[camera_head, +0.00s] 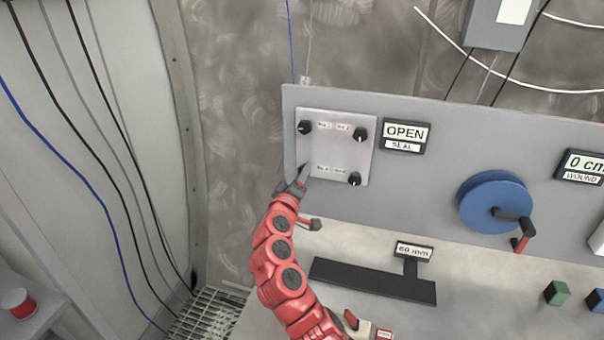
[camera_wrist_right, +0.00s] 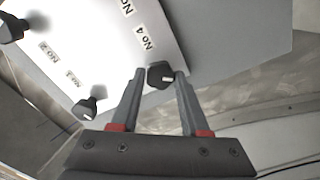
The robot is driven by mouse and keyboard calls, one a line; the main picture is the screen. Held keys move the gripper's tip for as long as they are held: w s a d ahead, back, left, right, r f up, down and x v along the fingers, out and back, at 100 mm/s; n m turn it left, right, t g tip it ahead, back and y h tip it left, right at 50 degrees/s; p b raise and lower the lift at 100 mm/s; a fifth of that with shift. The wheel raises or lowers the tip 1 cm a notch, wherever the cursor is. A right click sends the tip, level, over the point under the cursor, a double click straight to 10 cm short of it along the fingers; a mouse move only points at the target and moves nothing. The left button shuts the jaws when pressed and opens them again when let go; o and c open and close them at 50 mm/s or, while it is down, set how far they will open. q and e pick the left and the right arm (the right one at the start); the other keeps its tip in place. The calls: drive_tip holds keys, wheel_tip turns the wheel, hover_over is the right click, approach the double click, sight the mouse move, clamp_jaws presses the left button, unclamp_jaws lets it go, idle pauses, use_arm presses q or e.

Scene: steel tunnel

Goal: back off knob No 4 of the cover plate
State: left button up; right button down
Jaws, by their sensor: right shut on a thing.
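The cover plate (camera_head: 338,148) is a pale square on the grey upright panel, with black knobs at its corners. My right gripper (camera_head: 303,174) is at its lower left corner and hides the knob there. In the right wrist view, knob No 4 (camera_wrist_right: 160,75) is a dark knob with a white mark, beside the "No 4" label (camera_wrist_right: 145,37). My right gripper (camera_wrist_right: 158,82) is shut on it, one fingertip on each side. Other knobs show at the upper left (camera_head: 305,127), upper right (camera_head: 360,133) and lower right (camera_head: 354,178). My left gripper is not in view.
A sign reading "OPEN SEAL" (camera_head: 405,136) is right of the plate. A blue reel (camera_head: 488,203) with a red-handled crank stands further right. Below are a small red lever (camera_head: 314,224) and a dark bar (camera_head: 365,281) on the bench. Green and blue blocks lie at the right.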

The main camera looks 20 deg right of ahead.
drive_tip(key=shift+f+n+p, duration=0.1)
drive_tip(key=shift+n+p, duration=1)
drive_tip(key=shift+n, duration=1.6)
drive_tip(key=shift+c, duration=2)
unclamp_jaws()
drive_tip(key=shift+s+a, duration=0.1)
drive_tip(key=b+v, duration=0.5)
drive_tip(key=v, duration=1.2)
drive_tip(key=shift+s+a, duration=0.1)
drive_tip(key=shift+a, duration=0.05)
